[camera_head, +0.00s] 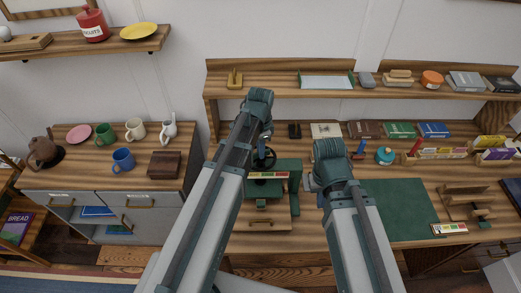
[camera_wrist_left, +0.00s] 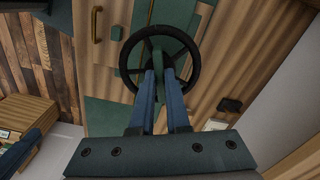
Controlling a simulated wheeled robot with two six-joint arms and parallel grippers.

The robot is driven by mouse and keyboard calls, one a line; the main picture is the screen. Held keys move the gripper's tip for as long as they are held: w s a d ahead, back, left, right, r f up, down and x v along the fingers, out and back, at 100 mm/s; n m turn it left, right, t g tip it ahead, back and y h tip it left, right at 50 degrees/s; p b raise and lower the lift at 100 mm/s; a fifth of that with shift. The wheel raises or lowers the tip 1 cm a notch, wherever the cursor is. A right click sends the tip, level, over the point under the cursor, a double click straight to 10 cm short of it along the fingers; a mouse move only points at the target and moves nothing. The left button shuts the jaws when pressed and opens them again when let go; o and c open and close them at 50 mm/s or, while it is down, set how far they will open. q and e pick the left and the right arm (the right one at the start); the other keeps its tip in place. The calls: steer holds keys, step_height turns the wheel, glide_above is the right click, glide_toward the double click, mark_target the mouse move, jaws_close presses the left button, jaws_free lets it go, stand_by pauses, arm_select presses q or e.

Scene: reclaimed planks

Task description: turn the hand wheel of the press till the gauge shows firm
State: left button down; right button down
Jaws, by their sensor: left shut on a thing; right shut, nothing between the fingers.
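The green press (camera_head: 285,168) stands on the bench in the middle of the head view. Its dark hand wheel (camera_head: 264,158) is at the top, partly hidden by my left gripper (camera_head: 262,147). In the left wrist view the round wheel (camera_wrist_left: 123,65) faces me. The blue fingers of my left gripper (camera_wrist_left: 159,78) are shut on its middle part, inside the rim. A gauge strip (camera_head: 268,175) with coloured bands sits on the press front; its reading is too small to tell. My right gripper (camera_head: 320,200) is mostly hidden behind its own arm, right of the press, shut and empty.
A green mat (camera_head: 395,208) lies right of my right arm, with a small colour-banded card (camera_head: 450,228) at its edge. Books and a teal bottle (camera_head: 385,155) stand behind it. Mugs (camera_head: 123,159) and a wooden box (camera_head: 164,164) are on the left cabinet. A shelf (camera_head: 285,90) runs above.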

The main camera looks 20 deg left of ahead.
arm_select(q)
steer(key=m, duration=0.3)
steer(key=shift+m, duration=2.1)
steer(key=shift+m, duration=0.3)
steer(key=c, duration=0.9)
jaws_free()
steer(key=shift+r, duration=0.1)
step_height(320, 180, up, 14)
steer(key=p, duration=1.3)
steer(key=shift+f+p, duration=0.2)
steer(key=shift+p, duration=0.2)
